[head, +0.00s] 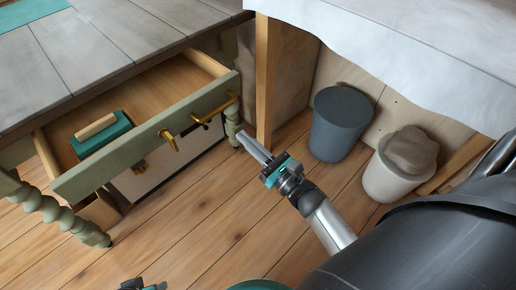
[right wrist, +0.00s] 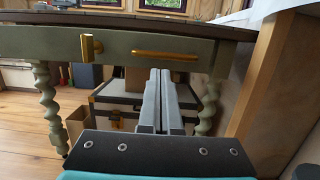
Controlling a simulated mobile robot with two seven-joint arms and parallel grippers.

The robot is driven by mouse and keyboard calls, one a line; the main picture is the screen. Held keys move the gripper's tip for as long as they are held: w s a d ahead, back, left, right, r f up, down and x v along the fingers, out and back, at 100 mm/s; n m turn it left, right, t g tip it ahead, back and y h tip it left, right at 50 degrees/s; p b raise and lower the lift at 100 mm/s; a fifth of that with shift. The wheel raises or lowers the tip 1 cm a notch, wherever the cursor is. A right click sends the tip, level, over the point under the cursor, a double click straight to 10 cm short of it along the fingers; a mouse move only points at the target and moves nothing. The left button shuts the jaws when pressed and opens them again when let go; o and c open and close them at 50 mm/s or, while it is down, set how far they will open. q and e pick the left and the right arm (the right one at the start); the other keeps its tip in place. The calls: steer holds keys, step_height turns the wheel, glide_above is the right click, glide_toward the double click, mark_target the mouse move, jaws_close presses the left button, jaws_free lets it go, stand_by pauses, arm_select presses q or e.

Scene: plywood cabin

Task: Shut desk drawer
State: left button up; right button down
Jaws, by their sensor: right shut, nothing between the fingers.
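The desk drawer (head: 143,150) stands pulled open from under the desk top (head: 75,50) in the head view. Its green front carries brass fittings, with a long brass handle (head: 212,110) at its right end. A teal and wooden object (head: 101,132) lies inside the drawer. My right gripper (head: 254,146) is shut and empty, just right of and apart from the drawer front's right end. In the right wrist view the shut fingers (right wrist: 160,100) point toward the drawer front (right wrist: 120,48), below its handle. Only a small part of my left arm may show at the bottom edge.
A turned desk leg (head: 60,210) stands at the left. The floor in front is clear.

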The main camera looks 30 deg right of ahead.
arm_select(q)
steer(key=shift+w+r+b, duration=0.15)
steer(key=shift+r+b, duration=0.15)
steer(key=shift+r, duration=0.45)
steer(key=shift+w+r+b, duration=0.15)
steer(key=shift+r+b, duration=0.15)
steer(key=shift+r, duration=0.4)
arm_select(e)
steer(key=x, duration=0.7)
steer(key=shift+w, duration=0.3)
